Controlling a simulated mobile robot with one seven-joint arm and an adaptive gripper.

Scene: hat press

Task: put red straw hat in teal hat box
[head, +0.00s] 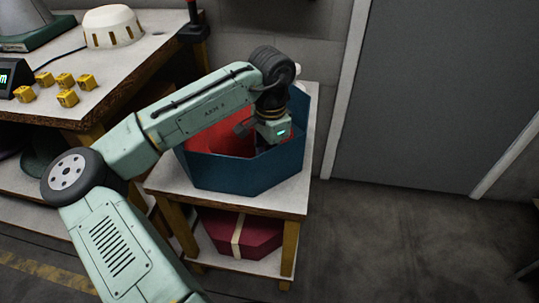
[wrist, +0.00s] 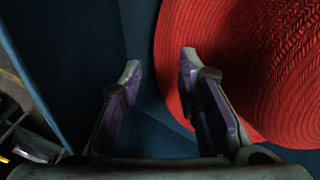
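The red straw hat (head: 222,137) is inside the open teal hat box (head: 245,176), toward its left side and apparently tilted. My arm hides part of both. In the wrist view the woven hat (wrist: 265,65) fills the upper right, with the box's dark blue-teal inside (wrist: 80,45) to its left. My gripper (head: 246,131) is at the box opening, just right of the hat. In the wrist view my gripper (wrist: 160,64) has its two fingers apart, with nothing held between them. The right finger overlaps the hat's edge; whether it touches is unclear.
The box stands on a small table (head: 165,177); a crimson ribboned box (head: 242,232) is on its lower shelf. At left, a workbench (head: 130,70) holds a cream dome (head: 112,27) and several yellow blocks (head: 67,97). The floor (head: 400,240) at right is clear.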

